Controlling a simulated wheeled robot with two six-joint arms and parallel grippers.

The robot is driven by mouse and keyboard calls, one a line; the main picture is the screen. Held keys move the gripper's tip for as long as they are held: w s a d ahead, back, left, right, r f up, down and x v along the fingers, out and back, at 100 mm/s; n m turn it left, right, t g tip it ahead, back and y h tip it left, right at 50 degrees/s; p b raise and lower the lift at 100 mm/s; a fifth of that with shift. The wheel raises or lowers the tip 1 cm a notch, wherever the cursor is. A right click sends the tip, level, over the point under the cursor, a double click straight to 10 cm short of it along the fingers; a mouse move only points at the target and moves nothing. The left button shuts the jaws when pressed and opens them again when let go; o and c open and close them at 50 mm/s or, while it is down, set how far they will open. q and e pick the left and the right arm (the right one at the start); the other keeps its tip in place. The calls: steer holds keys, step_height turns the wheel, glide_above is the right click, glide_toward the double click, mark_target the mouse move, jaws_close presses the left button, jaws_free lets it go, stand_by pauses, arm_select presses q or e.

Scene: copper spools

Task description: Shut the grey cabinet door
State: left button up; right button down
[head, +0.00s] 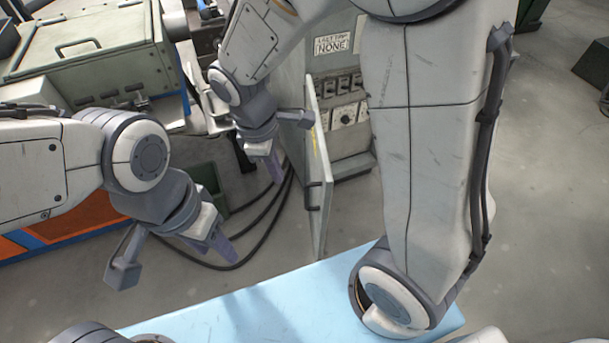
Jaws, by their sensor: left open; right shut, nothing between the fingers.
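The grey cabinet (337,62) stands at the upper middle, with a row of switches and dials on its front. Its grey door (317,228) stands open, swung out toward me and seen nearly edge-on. A dark handle (313,196) is on the door's left face. My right gripper (273,172) is shut and empty, just left of the door. A grey bracket on that wrist reaches the door's outline in the picture; I cannot tell whether it touches. My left gripper (212,246) is open and empty, further left and nearer to me. My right arm hides the cabinet's right side.
A light blue surface (270,305) lies at the bottom front. Dark cables (265,235) lie on the floor left of the door. A green-grey box (85,62) and an orange unit (75,218) stand at the left. The floor at the right is mostly clear.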

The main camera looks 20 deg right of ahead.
mark_target(307, 186)
arm_select(q)
step_height(307, 186, down, 4)
steer(key=b, duration=0.2)
steer(key=shift+r+b, duration=0.15)
steer(key=shift+b, duration=0.25)
arm_select(e)
steer(key=w+d+f+n, duration=0.1)
steer(key=d+f, duration=0.4)
steer(key=f, duration=0.3)
steer(key=w+d+f+n+h, duration=0.1)
steer(key=w+d+f, duration=0.1)
steer(key=d+f, duration=0.3)
step_height(307, 186, down, 3)
steer(key=shift+w+d+f+n, duration=0.15)
steer(key=shift+w+d+n, duration=0.05)
steer(key=shift+w+n, duration=0.1)
arm_select(q)
steer(key=shift+d, duration=0.1)
arm_select(e)
steer(key=shift+d, duration=0.15)
